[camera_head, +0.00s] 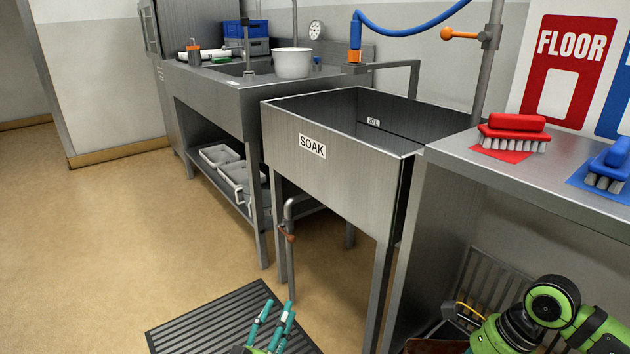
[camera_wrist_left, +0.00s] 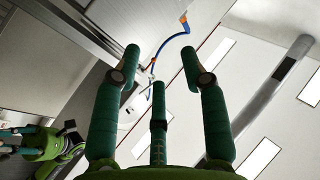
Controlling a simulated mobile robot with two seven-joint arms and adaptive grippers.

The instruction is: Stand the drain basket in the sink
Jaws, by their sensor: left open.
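The steel sink marked SOAK (camera_head: 330,157) stands in the middle of the head view; its near wall hides most of its floor. Another steel sink unit (camera_head: 222,82) stands behind it. I cannot make out a drain basket in either view. My left gripper (camera_head: 275,320) is low in the head view, in front of the SOAK sink and below its rim. Its teal fingers are spread and empty in the left wrist view (camera_wrist_left: 165,85), pointing up towards the ceiling. Part of my right gripper (camera_wrist_left: 14,140) shows at the left edge there; its jaw state is unclear.
A dark slatted mat (camera_head: 225,318) lies on the floor near my left gripper. A red brush (camera_head: 512,133) and a blue brush (camera_head: 608,167) sit on the right steel counter (camera_head: 520,180). A white bucket (camera_head: 292,63) stands behind the SOAK sink. A blue hose (camera_head: 410,30) hangs above. The left floor is clear.

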